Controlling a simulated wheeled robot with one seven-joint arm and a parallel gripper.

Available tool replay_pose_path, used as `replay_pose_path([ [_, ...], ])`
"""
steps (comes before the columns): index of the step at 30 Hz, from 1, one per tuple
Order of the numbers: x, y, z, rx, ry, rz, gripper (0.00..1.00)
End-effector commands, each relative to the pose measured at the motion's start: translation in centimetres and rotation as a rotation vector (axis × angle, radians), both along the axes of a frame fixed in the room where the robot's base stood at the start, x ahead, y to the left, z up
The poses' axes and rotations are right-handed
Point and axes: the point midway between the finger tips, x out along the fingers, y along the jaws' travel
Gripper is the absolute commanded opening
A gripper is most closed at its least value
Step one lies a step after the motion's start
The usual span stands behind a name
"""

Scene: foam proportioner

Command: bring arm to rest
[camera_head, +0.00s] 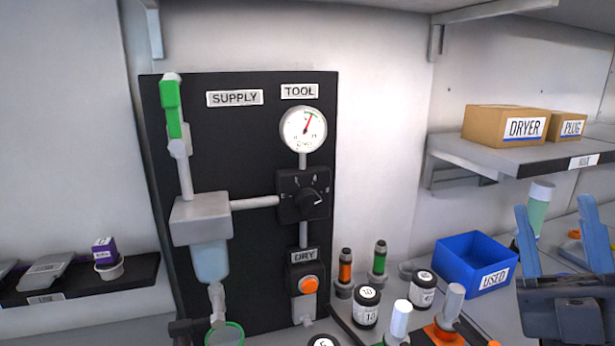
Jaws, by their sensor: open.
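My gripper (555,206) is at the lower right, with its two blue fingers pointing up and spread apart. Nothing shows between the fingers at close range, so it appears empty. Its dark body covers part of the grey worktop and hides what lies behind it. It is to the right of the blue bin (458,262) labelled USED, close to it in the picture. A clear bottle with green contents (537,215) shows behind, between the fingers.
A black panel (250,150) carries a gauge (303,129), a dark knob (308,197) and an orange button (308,285). Several small jars and fittings crowd the bench front. A shelf (500,150) holds boxes labelled DRYER (505,124) and PLUG (567,127).

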Motion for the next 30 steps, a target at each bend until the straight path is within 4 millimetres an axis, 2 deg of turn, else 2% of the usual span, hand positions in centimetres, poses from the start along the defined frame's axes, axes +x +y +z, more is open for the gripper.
replay_pose_path([
  [1, -0.9, 0.5, -1.7, 0.046, 0.055, 0.014, 0.49],
  [3, -2.0, 0.8, -3.8, 0.106, 0.125, 0.029, 0.49],
  [8, -5.0, 1.8, -8.4, 0.234, 0.292, 0.061, 0.49],
  [15, -10.5, 3.0, -14.5, 0.400, 0.556, 0.099, 0.49],
  [24, -18.9, 4.0, -20.4, 0.565, 0.901, 0.124, 0.49],
  [30, -25.0, 4.1, -23.0, 0.649, 1.137, 0.127, 0.49],
])
